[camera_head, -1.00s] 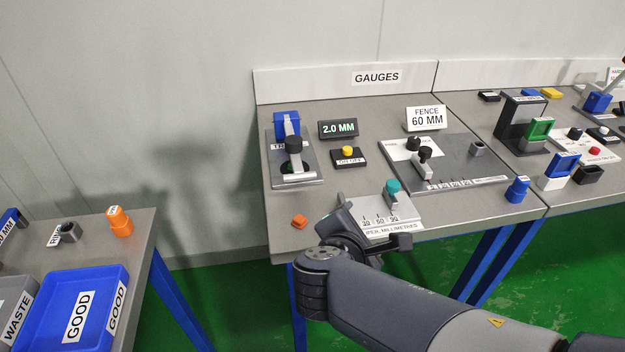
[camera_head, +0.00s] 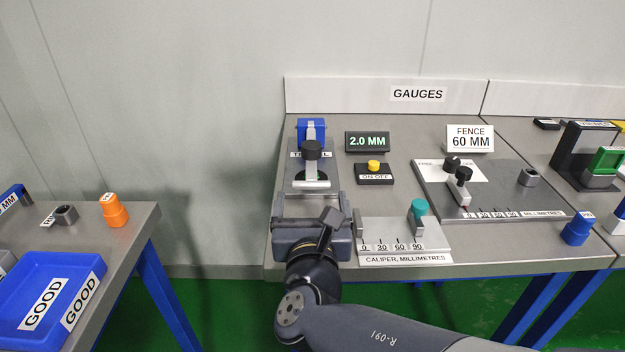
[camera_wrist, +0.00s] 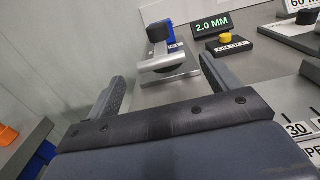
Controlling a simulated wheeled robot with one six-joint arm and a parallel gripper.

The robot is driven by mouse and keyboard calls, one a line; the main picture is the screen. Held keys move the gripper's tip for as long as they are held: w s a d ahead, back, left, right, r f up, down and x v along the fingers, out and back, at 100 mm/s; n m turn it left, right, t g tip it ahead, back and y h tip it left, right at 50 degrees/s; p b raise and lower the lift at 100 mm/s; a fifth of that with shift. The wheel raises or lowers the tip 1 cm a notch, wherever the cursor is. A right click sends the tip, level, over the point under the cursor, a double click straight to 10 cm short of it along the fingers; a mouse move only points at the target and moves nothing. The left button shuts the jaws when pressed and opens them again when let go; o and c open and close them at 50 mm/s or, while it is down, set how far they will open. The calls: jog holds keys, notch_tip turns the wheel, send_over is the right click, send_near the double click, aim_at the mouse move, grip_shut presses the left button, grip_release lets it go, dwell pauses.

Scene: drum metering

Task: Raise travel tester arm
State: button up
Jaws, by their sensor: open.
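The travel tester (camera_head: 318,172) stands at the left end of the gauges bench, with a blue block at its back and an arm carrying a black knob (camera_head: 312,150). My gripper (camera_head: 313,208) is open and empty, in front of the tester and apart from the knob. In the wrist view my gripper's fingers (camera_wrist: 165,75) spread to either side, with the tester beyond and between them.
A display (camera_head: 367,142) reading 2.0 MM and a yellow ON/OFF button (camera_head: 374,165) stand right of the tester. The caliper (camera_head: 405,243) with a teal knob lies close to my gripper's right. The fence gauge (camera_head: 490,190) is farther right. A blue GOOD tray (camera_head: 82,270) is on the left table.

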aim_at(311, 184)
jog(key=w+b, duration=0.1)
jog(key=w, duration=0.6)
jog(key=shift+w+d, duration=0.1)
jog(key=shift+w, duration=0.3)
jog(key=shift+c, duration=0.4)
jog(key=c, duration=1.3)
jog(key=shift+r, duration=0.15)
